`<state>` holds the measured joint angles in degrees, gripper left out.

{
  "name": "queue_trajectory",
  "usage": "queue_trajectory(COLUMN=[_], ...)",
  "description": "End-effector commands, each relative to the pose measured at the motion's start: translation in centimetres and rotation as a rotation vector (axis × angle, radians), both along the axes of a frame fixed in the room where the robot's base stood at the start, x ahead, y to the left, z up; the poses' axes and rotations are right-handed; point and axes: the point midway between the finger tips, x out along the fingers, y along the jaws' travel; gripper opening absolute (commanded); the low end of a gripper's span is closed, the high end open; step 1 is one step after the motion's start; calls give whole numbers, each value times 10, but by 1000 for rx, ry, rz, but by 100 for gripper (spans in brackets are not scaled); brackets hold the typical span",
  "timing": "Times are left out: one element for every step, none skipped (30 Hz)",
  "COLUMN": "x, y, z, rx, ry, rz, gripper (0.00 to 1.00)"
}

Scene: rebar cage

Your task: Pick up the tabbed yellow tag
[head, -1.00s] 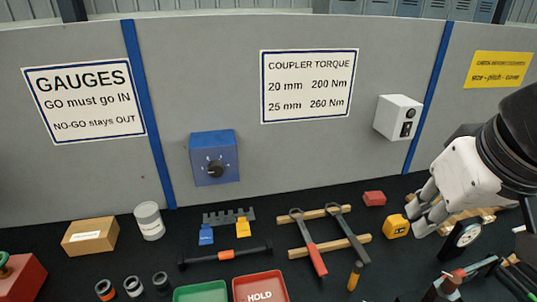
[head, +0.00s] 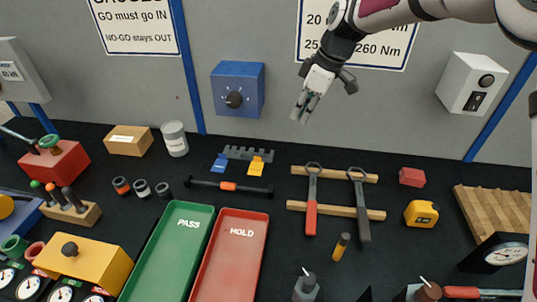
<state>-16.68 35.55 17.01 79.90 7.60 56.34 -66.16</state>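The yellow tag (head: 257,168) is at a grey notched rack (head: 247,153) on the dark bench, near the back wall. Its upper end is at the rack's front edge; I cannot make out its tab clearly. A blue tag (head: 220,162) is to its left at the same rack. My gripper (head: 302,114) is in the air, up and to the right of the yellow tag and apart from it, fingers pointing down. I see nothing held in it. The fingers overlap in this view, so their opening is unclear.
A dark bar with an orange middle (head: 228,186) lies just in front of the tags. Green PASS (head: 160,250) and red HOLD (head: 243,265) trays are nearer. Wrenches on wooden strips (head: 345,211) lie right. A blue dial box (head: 237,90) is on the wall behind.

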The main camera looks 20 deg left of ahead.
Motion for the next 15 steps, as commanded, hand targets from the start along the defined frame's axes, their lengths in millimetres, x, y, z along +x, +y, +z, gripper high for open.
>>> queue_trajectory(x=[5,7,9,10,11,12,12,13,13,13,12,12,12,11,10], y=[16,23,32,37,42,47,50,53,56,57,59,61,63,65,67], z=[-19,-26,-35,-41,-46,-52,-55,-58,-61,-64,-68,-72,-76,-81,-88], rx=[15,23,33,38,44,51,55,59,61,62,63,64,64,63,62], ry=[12,14,17,20,20,22,22,23,24,25,26,26,26,26,27], rz=[47,73,101,119,136,153,165,174,182,186,190,192,192,192,192], gripper=[8,8,8,8,8,8,8,8,8,8,8,8,8,8,8])
